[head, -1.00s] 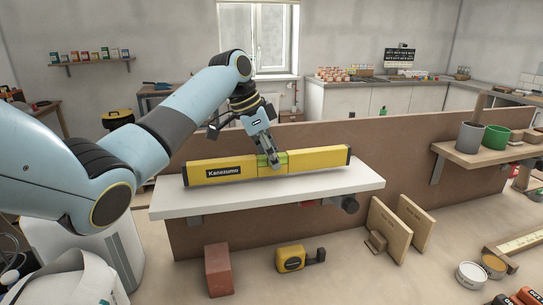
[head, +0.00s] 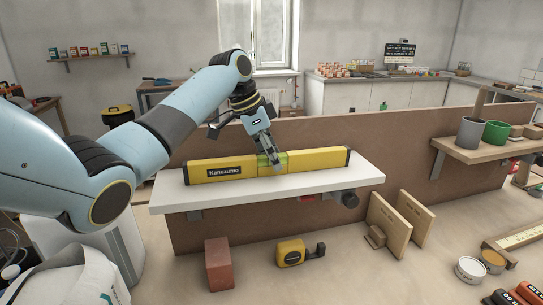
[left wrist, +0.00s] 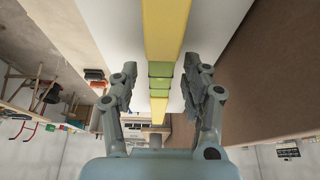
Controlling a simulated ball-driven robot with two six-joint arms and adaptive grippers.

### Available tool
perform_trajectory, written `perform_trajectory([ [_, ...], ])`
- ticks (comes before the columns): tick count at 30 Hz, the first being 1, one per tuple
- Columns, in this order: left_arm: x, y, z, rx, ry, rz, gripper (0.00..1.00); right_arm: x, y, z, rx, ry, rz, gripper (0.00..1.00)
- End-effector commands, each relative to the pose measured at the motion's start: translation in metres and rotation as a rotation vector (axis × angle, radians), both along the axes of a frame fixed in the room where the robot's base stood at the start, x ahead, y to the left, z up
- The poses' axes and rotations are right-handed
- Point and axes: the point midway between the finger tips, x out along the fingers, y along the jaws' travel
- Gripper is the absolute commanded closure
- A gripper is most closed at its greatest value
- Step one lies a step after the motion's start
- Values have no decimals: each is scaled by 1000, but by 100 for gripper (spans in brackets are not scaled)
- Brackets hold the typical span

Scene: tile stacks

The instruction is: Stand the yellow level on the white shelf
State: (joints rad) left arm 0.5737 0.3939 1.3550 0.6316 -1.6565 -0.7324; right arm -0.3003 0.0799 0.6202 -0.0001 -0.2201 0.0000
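The yellow level (head: 220,170), with a black "Kanezumo" label and a green middle, stands on its long narrow edge on the white shelf (head: 235,196). It runs along the shelf and seems to rest on it. My left gripper (head: 274,161) is at the level's green middle, coming down from above. In the left wrist view my left gripper (left wrist: 165,90) has one finger on each side of the level (left wrist: 165,25), with a visible gap on both sides, so it is open around it. My right gripper is not in view.
A brown panel (head: 400,165) rises behind the shelf. Below are a red block (head: 219,265), a yellow tape measure (head: 291,252) and wooden boards (head: 388,226). At right, a wooden shelf (head: 465,155) holds a grey cup (head: 470,134) and a green cup (head: 496,133).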

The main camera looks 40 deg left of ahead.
Motion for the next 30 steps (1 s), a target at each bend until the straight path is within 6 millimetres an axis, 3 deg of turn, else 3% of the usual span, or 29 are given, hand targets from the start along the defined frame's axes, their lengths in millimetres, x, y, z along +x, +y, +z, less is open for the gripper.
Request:
perform_trajectory([
  [11,-2,3,7,1,0,0,49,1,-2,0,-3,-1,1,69],
  [24,-28,25,90,2,-2,0,49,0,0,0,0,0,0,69],
  [30,-34,30,108,1,0,1,49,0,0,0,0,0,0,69],
])
